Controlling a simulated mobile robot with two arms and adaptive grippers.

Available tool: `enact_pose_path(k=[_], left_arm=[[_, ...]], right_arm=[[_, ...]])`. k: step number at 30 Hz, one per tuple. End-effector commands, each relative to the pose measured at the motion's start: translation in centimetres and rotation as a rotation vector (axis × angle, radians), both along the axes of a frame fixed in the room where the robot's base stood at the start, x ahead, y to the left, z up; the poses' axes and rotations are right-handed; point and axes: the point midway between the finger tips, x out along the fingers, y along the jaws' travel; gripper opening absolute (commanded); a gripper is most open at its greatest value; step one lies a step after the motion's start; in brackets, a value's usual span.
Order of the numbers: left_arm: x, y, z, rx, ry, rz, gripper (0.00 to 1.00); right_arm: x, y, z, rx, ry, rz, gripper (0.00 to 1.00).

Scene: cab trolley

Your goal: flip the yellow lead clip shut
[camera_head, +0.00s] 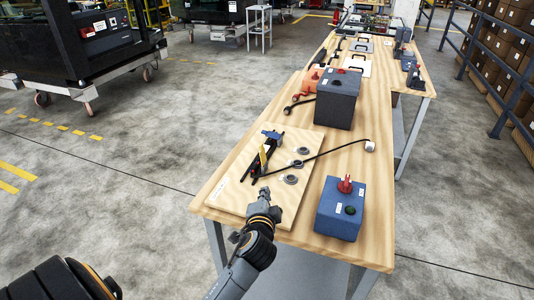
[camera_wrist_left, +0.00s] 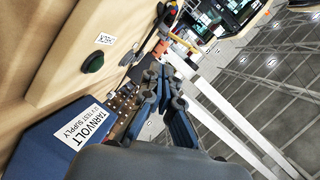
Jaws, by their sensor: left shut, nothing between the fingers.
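The yellow lead clip (camera_head: 264,154) stands tilted up beside a dark blue and black fixture (camera_head: 271,136) on the wooden board (camera_head: 233,188). My left gripper (camera_head: 264,192) is shut and empty over the board's near part, apart from the clip and on its near side. In the left wrist view the shut fingers (camera_wrist_left: 160,74) show in the middle. I cannot make out the clip surely in that view. My right gripper is in neither view.
Grey rings (camera_head: 291,179) lie right of the clip, and a thin black lead (camera_head: 330,151) crosses the board. A blue box (camera_head: 341,208) with a red knob stands at the near right. A larger dark box (camera_head: 337,98) stands farther back.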

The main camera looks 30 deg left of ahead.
Motion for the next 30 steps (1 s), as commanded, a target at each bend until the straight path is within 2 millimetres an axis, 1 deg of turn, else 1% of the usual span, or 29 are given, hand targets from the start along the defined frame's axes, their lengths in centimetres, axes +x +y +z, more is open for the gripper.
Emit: enact_pose_path(k=[1, 4, 6, 8, 19, 22, 26, 30], left_arm=[[1.2, 0.2, 1.1, 0.057, -0.022, -0.012, 0.00], [3.3, 0.4, 3.1, 0.177, -0.058, -0.043, 0.00], [4.2, 0.4, 4.0, 0.238, -0.072, -0.057, 0.00], [4.6, 0.4, 4.5, 0.269, -0.080, -0.066, 0.00], [4.9, 0.4, 4.7, 0.286, -0.082, -0.071, 0.00], [5.4, 0.6, 4.7, 0.286, -0.082, -0.071, 0.00], [6.9, 1.4, 4.8, 0.286, -0.083, -0.070, 0.00], [9.5, 2.8, 4.7, 0.286, -0.082, -0.069, 0.00]], right_arm=[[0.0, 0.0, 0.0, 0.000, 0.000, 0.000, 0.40], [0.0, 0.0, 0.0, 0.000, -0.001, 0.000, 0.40], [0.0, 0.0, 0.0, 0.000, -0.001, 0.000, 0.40], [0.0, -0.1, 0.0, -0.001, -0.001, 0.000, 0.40], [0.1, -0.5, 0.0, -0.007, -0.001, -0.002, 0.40], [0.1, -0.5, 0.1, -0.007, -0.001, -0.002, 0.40], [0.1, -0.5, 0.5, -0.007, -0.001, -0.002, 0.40], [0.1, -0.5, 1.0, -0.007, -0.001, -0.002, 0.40]])
